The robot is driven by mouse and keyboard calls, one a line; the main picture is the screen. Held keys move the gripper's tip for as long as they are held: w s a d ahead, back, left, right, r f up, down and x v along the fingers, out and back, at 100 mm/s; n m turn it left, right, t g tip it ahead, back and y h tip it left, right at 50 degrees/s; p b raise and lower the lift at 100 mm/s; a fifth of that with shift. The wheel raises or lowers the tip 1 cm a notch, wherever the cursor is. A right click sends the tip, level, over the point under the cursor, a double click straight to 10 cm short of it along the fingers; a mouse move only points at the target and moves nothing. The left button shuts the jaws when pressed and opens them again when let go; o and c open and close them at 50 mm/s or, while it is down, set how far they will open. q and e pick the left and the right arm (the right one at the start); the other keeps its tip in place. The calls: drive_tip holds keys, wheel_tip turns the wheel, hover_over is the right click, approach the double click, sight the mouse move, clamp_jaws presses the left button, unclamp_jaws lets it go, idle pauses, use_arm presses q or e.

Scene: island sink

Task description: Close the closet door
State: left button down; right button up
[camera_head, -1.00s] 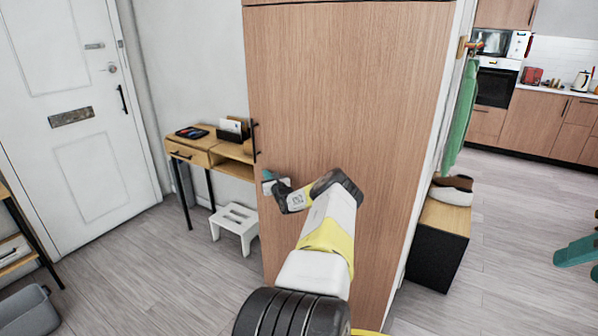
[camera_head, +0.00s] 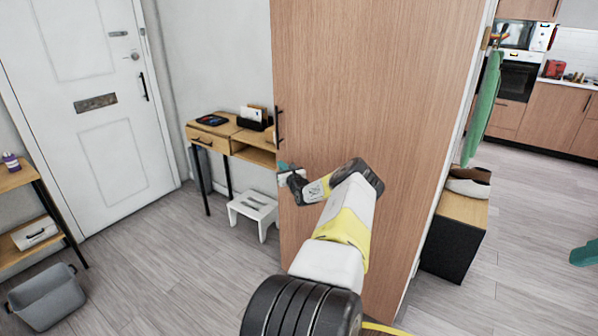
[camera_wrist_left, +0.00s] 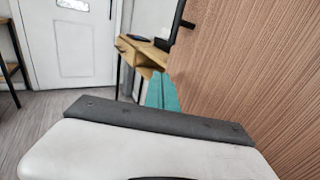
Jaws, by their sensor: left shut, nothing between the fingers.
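The wood-grain closet door (camera_head: 370,90) fills the middle of the head view as a tall flat panel. Its dark bar handle (camera_head: 279,127) is at the left edge. In the left wrist view the door (camera_wrist_left: 245,80) fills the right side, with the handle (camera_wrist_left: 178,20) at its upper edge. My left gripper (camera_head: 284,166) is at the door's left edge, a little below the handle. Its teal fingers (camera_wrist_left: 162,92) are together and empty, close to the door face; whether they touch it I cannot tell. My right gripper is not in view.
A small wooden desk (camera_head: 215,132) and a white step stool (camera_head: 253,209) stand left of the door's edge. A grey bin (camera_head: 43,298) is at the lower left. A black bench (camera_head: 452,240) stands right of the closet. Open floor (camera_head: 165,265) lies at left.

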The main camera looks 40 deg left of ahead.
use_arm(q)
drive_tip(key=s, duration=0.9)
drive_tip(key=s+d+r+n+g+h, duration=0.1)
drive_tip(key=s+d+r+n+g, duration=0.4)
drive_tip(key=r+n, duration=0.3)
drive_tip(key=s+d+r+n+g, duration=0.2)
drive_tip(key=s+r+n+g, duration=0.3)
drive_tip(key=s+r+n, duration=0.3)
drive_tip(key=s+d+r+n+t+h, duration=0.2)
drive_tip(key=s+d+r+h, duration=0.3)
drive_tip(key=d, duration=1.2)
drive_tip(key=s+d+r+n+t+h, duration=0.2)
drive_tip(key=s+d+r+h, duration=0.3)
drive_tip(key=d, duration=1.2)
drive_tip(key=s+d+r+n+t+h, duration=0.3)
drive_tip(key=s+d+r+h, duration=0.3)
drive_tip(key=d, duration=1.1)
drive_tip(key=shift+s+d+h, duration=0.15)
drive_tip(key=shift+h, duration=0.35)
